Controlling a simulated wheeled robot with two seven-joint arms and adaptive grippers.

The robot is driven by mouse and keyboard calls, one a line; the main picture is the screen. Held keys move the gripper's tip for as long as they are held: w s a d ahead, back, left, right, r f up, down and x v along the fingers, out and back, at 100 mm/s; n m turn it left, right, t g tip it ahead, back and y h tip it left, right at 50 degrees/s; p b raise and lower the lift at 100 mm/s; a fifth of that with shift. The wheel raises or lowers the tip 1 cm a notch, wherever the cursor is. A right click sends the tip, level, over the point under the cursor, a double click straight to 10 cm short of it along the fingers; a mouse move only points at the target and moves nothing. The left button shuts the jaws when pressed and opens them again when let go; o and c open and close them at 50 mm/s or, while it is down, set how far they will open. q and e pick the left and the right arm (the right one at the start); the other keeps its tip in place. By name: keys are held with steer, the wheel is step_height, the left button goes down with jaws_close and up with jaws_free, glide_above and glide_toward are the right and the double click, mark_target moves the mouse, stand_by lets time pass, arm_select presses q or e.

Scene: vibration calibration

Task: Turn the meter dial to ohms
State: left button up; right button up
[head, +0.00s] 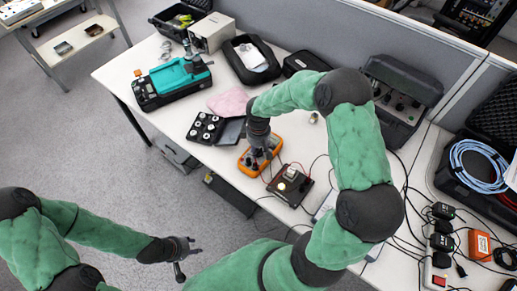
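The orange handheld meter (246,163) lies on the white table, near its front edge. My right gripper (262,154) points down at the meter from above and covers part of its face. The dial is hidden or too small to make out, so its setting cannot be read. I cannot tell whether the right fingers touch it or how far apart they are. My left gripper (187,262) is low in front of the table, over the floor, with its fingers spread and nothing between them.
A black case of weights (207,128) lies open left of the meter. A black device (290,187) with red leads sits close on its right. A pink cloth (229,102) and a teal-and-black instrument (172,82) lie farther back. Cables clutter the right side.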

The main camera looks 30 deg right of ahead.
steer(key=shift+s+f, duration=0.1)
steer(key=m+b, duration=0.1)
steer(key=m, duration=0.2)
steer(key=shift+a+m, duration=0.1)
steer(key=shift+m, duration=0.3)
steer(key=shift+s+f+m+b, duration=0.1)
steer(key=shift+m+b, duration=0.6)
steer(key=shift+m, duration=1.3)
steer(key=o, duration=1.1)
steer(key=shift+o, duration=0.2)
